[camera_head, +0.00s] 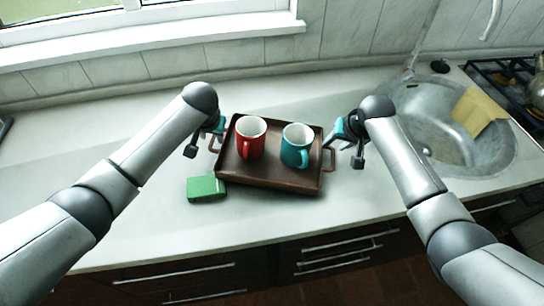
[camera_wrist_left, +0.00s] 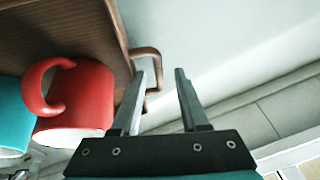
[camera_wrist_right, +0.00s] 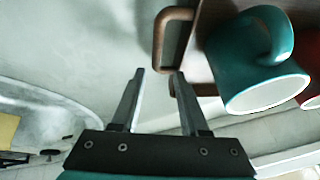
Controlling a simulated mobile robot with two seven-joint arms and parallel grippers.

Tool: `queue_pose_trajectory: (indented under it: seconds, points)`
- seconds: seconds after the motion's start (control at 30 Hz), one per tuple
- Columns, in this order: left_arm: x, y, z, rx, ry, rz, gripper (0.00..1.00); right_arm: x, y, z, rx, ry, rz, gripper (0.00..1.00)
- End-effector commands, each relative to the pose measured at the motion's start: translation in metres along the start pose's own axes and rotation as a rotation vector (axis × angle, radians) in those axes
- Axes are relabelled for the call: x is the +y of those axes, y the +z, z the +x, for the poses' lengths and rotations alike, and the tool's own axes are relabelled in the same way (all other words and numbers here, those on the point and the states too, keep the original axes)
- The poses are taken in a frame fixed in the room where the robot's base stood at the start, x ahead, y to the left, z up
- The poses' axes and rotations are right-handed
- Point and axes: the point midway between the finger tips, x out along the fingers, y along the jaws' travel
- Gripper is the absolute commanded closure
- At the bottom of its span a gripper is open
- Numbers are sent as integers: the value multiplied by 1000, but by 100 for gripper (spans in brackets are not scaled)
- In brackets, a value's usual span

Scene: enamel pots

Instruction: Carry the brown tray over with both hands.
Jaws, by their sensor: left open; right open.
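The brown tray (camera_head: 270,181) lies on the counter with a red mug (camera_head: 251,138) and a teal mug (camera_head: 296,146) upright on it. It has a looped handle on each short side. My left gripper (camera_head: 216,134) is open at the tray's left side. In the left wrist view its fingers (camera_wrist_left: 167,80) are near the brown handle (camera_wrist_left: 150,62), one finger overlapping it in the picture. My right gripper (camera_head: 338,140) is open at the right side. In the right wrist view its fingers (camera_wrist_right: 159,80) are near the handle (camera_wrist_right: 171,40). I cannot tell whether either gripper touches a handle.
A green block (camera_head: 206,188) lies on the counter at the tray's front left corner. A metal sink (camera_head: 430,110) with a yellow cloth (camera_head: 478,110) is at the right, with a stove (camera_head: 510,80) beyond. The counter left of the tray is clear.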

Motion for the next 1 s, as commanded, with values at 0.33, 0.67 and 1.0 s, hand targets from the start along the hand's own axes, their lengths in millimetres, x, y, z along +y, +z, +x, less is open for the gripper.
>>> queue_pose_trajectory:
  seconds: [0.33, 0.67, 1.0]
  points:
    - [0, 0, -54, 3, 0, 1, 56, 0, 0, 0, 0, 0, 0, 56]
    - [0, 0, -95, 2, 0, 0, 56, 0, 0, 0, 0, 0, 0, 56]
    - [0, 0, -102, 0, 0, 0, 56, 1, 0, -14, 1, 0, -1, 56]
